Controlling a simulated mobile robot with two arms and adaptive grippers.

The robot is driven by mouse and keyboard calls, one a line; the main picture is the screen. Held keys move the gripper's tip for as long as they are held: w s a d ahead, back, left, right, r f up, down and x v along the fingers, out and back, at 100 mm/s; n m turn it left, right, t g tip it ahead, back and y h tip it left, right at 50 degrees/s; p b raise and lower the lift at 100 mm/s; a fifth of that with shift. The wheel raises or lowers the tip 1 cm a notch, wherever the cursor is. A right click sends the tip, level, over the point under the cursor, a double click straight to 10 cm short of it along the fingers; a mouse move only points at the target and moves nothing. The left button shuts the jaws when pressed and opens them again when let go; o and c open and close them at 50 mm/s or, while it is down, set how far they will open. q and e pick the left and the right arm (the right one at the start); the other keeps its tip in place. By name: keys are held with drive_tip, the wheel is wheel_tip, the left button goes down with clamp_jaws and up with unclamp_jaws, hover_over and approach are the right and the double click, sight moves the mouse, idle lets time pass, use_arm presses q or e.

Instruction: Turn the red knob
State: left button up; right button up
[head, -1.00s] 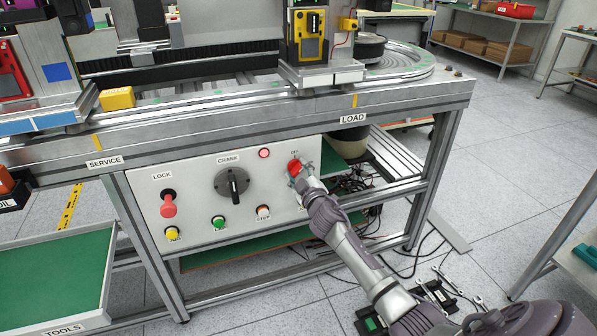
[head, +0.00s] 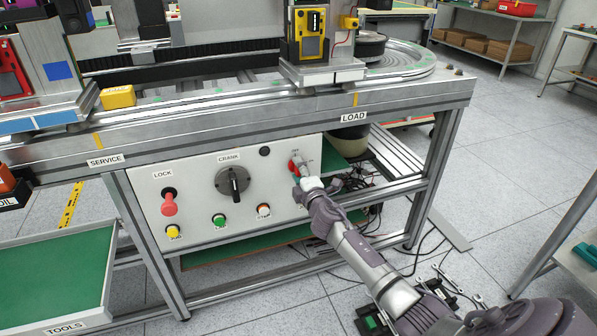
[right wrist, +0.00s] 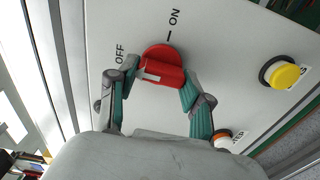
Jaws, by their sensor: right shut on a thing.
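The red knob (head: 294,166) is at the upper right of the white control panel, partly hidden by my right gripper (head: 301,170). In the right wrist view, the red knob (right wrist: 161,62) has a raised bar with a white mark towards its left end. The OFF label (right wrist: 120,55) is left of it and the ON label (right wrist: 174,19) is above it with a short tick. My right gripper (right wrist: 156,88) is shut on the knob's bar, one finger on each side. My left gripper is not in view.
The panel (head: 194,189) also carries a red LOCK handle (head: 168,204), a black crank dial (head: 232,184), a dark round lamp (head: 264,151) and yellow, green and orange-capped buttons. The bench edge (head: 230,115) overhangs the panel. Cables (head: 368,192) hang to its right.

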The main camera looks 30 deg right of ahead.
drive_tip(key=shift+f+n, duration=0.1)
drive_tip(key=shift+n, duration=0.3)
drive_tip(key=o, duration=1.2)
drive_tip(key=shift+c, duration=0.2)
drive_tip(key=v, duration=1.2)
